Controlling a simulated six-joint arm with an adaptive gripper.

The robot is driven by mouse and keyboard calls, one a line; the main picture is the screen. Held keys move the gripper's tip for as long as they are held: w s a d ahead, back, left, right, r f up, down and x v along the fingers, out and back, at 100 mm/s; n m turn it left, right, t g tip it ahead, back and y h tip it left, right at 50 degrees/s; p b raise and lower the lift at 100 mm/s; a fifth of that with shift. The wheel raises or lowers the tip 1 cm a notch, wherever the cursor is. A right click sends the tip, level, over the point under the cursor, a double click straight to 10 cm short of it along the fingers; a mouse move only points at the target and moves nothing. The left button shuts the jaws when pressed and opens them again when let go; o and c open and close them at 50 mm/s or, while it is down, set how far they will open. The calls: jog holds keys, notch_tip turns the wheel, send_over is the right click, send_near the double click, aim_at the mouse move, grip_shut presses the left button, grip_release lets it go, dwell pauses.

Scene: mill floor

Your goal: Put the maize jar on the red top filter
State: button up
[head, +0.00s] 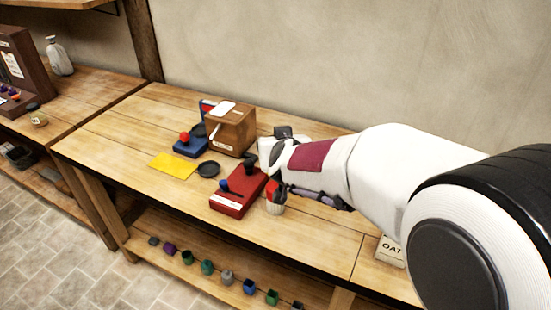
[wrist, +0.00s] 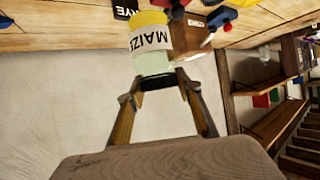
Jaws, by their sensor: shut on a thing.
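The maize jar (wrist: 152,42) has a pale body, a white label reading MAIZE and a yellow band. In the wrist view it is between the fingertips of my gripper (wrist: 162,83), which is shut on it. In the head view my arm hides the jar, and the fingers are hard to make out. A small cup-like thing with a red top and pale ribbed side (head: 276,208) stands beside the red device (head: 230,203), partly behind my arm. It may be the red top filter; I cannot tell for sure.
A wooden box (head: 230,130) stands behind the red device. A blue device (head: 190,147), a yellow sheet (head: 172,165) and a black round dish (head: 208,169) lie left. Several small cups, one purple (head: 170,249), line the lower shelf. The bench's left part is clear.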

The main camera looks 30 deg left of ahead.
jog(key=shift+f, duration=0.5)
jog(key=shift+f, duration=2.05)
jog(key=shift+f, duration=0.1)
jog(key=o, duration=1.3)
jog(key=shift+f, duration=0.1)
jog(key=shift+s+r, duration=0.1)
jog(key=shift+r, duration=0.15)
jog(key=shift+v, duration=5.9)
jog(key=shift+d, duration=0.1)
